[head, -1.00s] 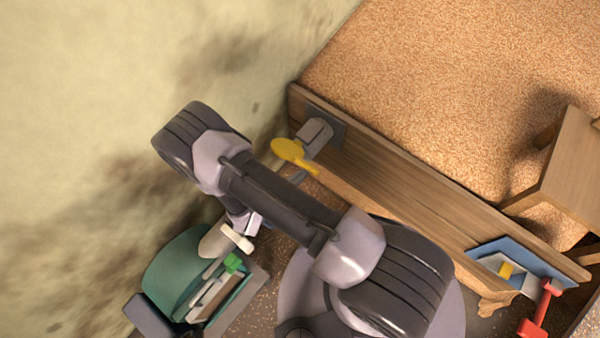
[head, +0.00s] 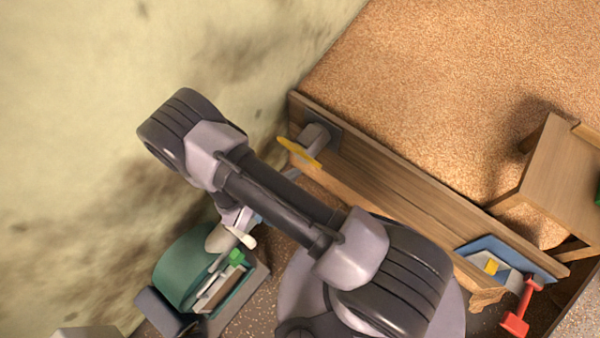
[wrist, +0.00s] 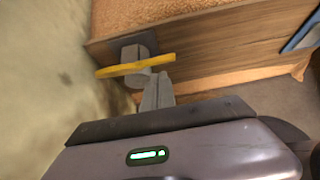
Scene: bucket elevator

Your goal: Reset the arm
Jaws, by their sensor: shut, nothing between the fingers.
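My gripper (wrist: 158,92) shows in the wrist view as two grey fingers closed together, with nothing between them. The yellow handle (wrist: 135,66), on a grey round hub on the wooden board, lies just beyond the fingertips; I cannot tell whether they touch. In the head view the yellow handle (head: 300,152) sits at the board's left end. My arm crosses the middle of that view and hides most of the gripper; a grey finger (head: 291,174) shows just below the handle.
A wooden board (head: 385,190) borders a bed of orange-brown grain. A green drum-shaped machine (head: 185,265) stands at the lower left, close under my arm. A blue panel (head: 500,258) and a red lever (head: 518,315) are at the lower right. A rough pale wall (head: 70,120) closes the left.

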